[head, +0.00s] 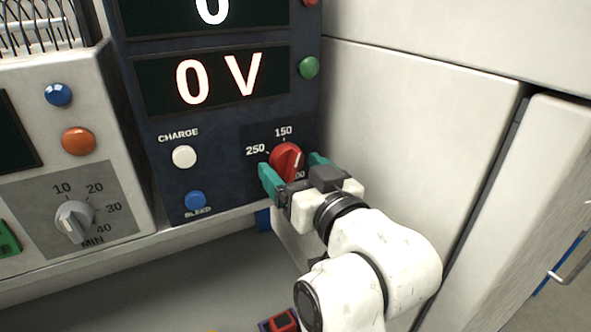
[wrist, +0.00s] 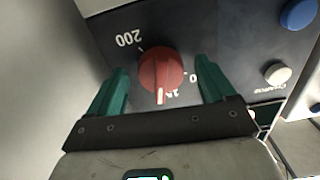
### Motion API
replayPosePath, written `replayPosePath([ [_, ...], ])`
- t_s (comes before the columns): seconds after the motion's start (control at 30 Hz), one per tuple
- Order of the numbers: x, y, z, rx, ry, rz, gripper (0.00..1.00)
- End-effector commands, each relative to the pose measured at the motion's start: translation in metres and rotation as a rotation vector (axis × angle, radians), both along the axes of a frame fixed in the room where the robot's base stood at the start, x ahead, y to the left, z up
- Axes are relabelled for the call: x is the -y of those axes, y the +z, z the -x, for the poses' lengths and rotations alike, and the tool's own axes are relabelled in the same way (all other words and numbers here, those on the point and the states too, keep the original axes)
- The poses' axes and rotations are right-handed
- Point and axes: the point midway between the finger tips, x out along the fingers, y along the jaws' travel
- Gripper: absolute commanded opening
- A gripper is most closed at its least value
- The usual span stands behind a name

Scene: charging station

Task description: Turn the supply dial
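The supply dial (head: 286,160) is a round red knob with a raised grip bar and a white pointer line, on the dark blue panel in the head view. Marks 250 and 150 show around it, and another mark is partly covered by my gripper. In the wrist view the red dial (wrist: 160,72) sits between the two green fingers, with 200 printed beside it. My gripper (head: 294,168) is open, one finger on each side of the dial. In the wrist view the fingers (wrist: 162,85) stand clear of the dial with gaps on both sides.
The panel has a white CHARGE button (head: 184,157), a blue BLEED button (head: 195,201), a green light (head: 308,67) and a display (head: 215,80) reading 0 V. At left stands a grey timer box (head: 120,190) with its own dial (head: 74,221). A white wall (head: 420,100) lies to the right.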

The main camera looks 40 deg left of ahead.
Motion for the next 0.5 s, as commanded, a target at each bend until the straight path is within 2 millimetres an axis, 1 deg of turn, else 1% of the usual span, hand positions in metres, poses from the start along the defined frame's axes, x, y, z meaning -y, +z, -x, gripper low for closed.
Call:
replayPosePath([
  [0.03, 0.0001, -0.0001, 0.0000, 0.000, 0.000, 0.000, 0.78],
  [0.07, 0.0002, -0.0001, 0.0001, 0.000, 0.000, 0.000, 0.75],
  [0.5, 0.0003, -0.0003, 0.0000, 0.000, 0.000, 0.001, 0.33],
])
